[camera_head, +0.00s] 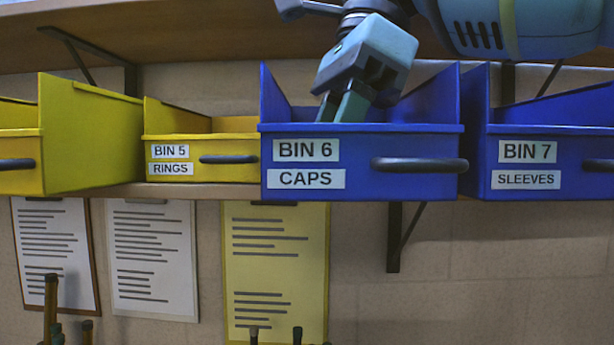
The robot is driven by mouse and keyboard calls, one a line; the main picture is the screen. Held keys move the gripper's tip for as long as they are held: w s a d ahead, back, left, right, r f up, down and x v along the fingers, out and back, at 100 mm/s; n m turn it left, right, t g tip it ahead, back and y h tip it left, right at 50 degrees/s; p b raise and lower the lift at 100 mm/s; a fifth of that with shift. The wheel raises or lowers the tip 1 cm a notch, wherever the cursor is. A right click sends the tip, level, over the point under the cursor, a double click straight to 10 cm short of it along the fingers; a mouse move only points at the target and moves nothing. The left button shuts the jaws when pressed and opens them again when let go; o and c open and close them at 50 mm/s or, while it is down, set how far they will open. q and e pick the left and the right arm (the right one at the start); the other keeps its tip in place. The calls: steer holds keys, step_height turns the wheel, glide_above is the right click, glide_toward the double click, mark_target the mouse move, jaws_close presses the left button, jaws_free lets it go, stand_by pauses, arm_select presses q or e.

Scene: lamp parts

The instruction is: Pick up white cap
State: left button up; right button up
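The white cap does not show; the inside of the blue bin labelled BIN 6 CAPS (375,180) is hidden behind its front wall. My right gripper (340,108) comes down from the upper right into this bin. Its fingers point down and pass behind the front wall, so their tips are hidden. I cannot tell whether they hold anything. My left gripper does not show.
A yellow BIN 5 RINGS (215,176) stands left of the caps bin, and a blue BIN 7 SLEEVES (555,155) stands right of it. The side walls rise on both sides of the gripper. An upper shelf (190,38) runs above. Papers (152,260) hang below.

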steer(key=shift+s+a+f, duration=0.1)
steer(key=shift+s, duration=0.15)
steer(key=shift+w, duration=0.25)
steer(key=shift+c, duration=0.7)
steer(key=shift+s, duration=0.1)
steer(key=c, duration=0.6)
